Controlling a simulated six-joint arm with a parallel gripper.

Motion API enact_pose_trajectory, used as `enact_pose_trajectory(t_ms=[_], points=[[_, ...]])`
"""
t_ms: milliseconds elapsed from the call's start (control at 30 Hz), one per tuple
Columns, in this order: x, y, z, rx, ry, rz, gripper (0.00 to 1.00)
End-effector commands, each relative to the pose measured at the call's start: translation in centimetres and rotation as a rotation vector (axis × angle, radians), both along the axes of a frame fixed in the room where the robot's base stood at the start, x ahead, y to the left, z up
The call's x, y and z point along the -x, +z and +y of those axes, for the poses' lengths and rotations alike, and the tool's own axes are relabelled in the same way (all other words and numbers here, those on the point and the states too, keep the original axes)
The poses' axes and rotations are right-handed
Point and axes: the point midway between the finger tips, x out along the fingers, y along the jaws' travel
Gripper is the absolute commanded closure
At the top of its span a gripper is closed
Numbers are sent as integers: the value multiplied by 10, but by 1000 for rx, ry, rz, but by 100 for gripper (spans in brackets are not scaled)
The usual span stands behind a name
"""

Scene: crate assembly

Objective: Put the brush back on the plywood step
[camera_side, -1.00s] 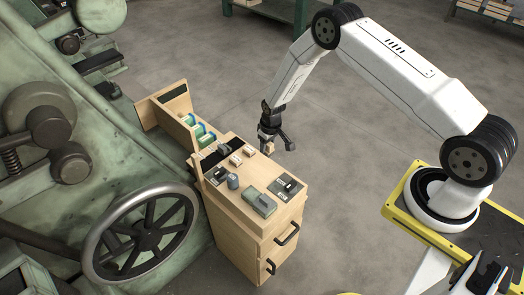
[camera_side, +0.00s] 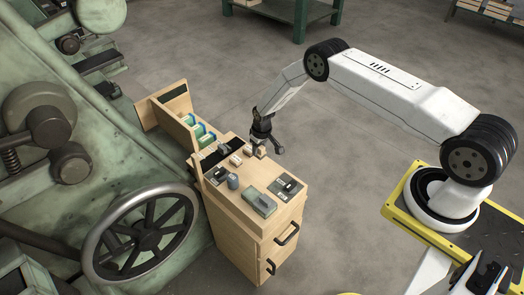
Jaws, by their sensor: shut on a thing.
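My gripper (camera_side: 264,146) is at the far right edge of the top of a pale plywood cabinet (camera_side: 240,220). It points down and is shut on a small tan piece (camera_side: 261,152), which looks like the brush. The jaws hide most of it, and I cannot tell whether it touches the cabinet top. A stepped plywood section (camera_side: 166,110) rises at the cabinet's back left. I cannot tell which level is the plywood step.
Blue-green packets (camera_side: 203,134) stand in the stepped section. The cabinet top holds a grey-green box (camera_side: 258,201), a grey cylinder (camera_side: 233,181) and small pale blocks (camera_side: 236,160). A large handwheel (camera_side: 140,236) and green machine stand left.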

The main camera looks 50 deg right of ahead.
Motion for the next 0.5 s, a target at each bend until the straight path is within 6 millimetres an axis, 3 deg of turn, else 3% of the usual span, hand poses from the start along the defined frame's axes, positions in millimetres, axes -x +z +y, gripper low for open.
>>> enact_pose_trajectory(t_ms=[233,500], points=[[-6,-8,-1,0,0,-1,100],[-6,-33,0,-1,0,0,100]])
